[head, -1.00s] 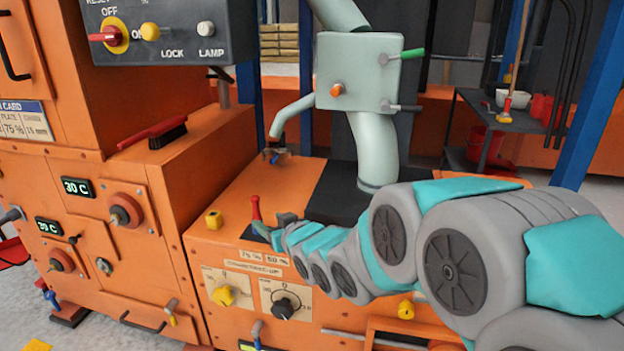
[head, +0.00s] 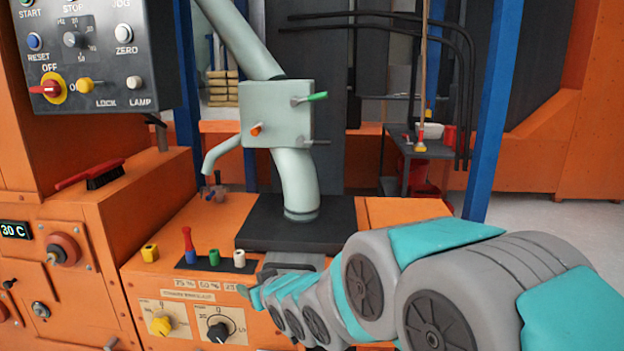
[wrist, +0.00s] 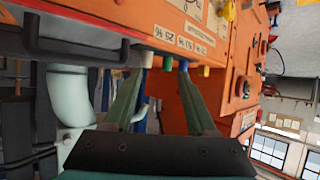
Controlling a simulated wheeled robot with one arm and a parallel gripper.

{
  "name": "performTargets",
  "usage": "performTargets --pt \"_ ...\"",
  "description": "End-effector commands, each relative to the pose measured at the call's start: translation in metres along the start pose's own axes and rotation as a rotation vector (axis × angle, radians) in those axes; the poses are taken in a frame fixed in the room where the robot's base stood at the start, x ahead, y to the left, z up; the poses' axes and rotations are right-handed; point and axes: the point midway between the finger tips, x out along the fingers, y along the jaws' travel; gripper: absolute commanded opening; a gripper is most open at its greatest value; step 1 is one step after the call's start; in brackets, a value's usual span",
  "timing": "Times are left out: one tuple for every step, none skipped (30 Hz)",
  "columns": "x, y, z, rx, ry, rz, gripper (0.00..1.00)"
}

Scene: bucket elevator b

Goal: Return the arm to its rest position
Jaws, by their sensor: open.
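My arm (head: 365,285) reaches in from the right of the head view, teal and grey, low in front of the orange machine.
A red-topped lever (head: 187,243), a green one (head: 214,256) and a white one (head: 239,258) stand on the ledge. Behind them rises a pale spout column (head: 297,185) with a box (head: 276,113). A control box (head: 85,55) hangs upper left. Grey floor (head: 570,235) is open at right.

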Motion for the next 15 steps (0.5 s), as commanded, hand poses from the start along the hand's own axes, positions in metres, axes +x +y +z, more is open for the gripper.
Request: performTargets --pt "-0.007 0.010 0.004 0.007 -0.026 0.021 0.57" --pt "-0.011 0.015 0.009 0.011 -0.047 0.034 0.57" --pt "-0.018 0.022 0.015 0.017 -0.074 0.050 0.57" --pt "-0.022 0.028 0.021 0.022 -0.099 0.063 0.57" --pt "-0.028 0.033 0.026 0.028 -0.124 0.077 0.57" --pt "-0.036 0.041 0.034 0.037 -0.158 0.096 0.57" --pt "-0.044 0.048 0.041 0.046 -0.190 0.112 0.57" --pt "-0.053 0.054 0.048 0.056 -0.219 0.129 0.57" --pt "-0.066 0.063 0.059 0.071 -0.268 0.153 0.57" --pt "-0.077 0.070 0.068 0.086 -0.306 0.171 0.57" --pt "-0.090 0.076 0.079 0.102 -0.351 0.190 0.57" --pt "-0.109 0.084 0.093 0.124 -0.413 0.214 0.57" --pt "-0.123 0.088 0.103 0.143 -0.456 0.231 0.57" --pt "-0.138 0.092 0.114 0.162 -0.501 0.246 0.57" --pt "-0.158 0.095 0.129 0.190 -0.565 0.264 0.57"
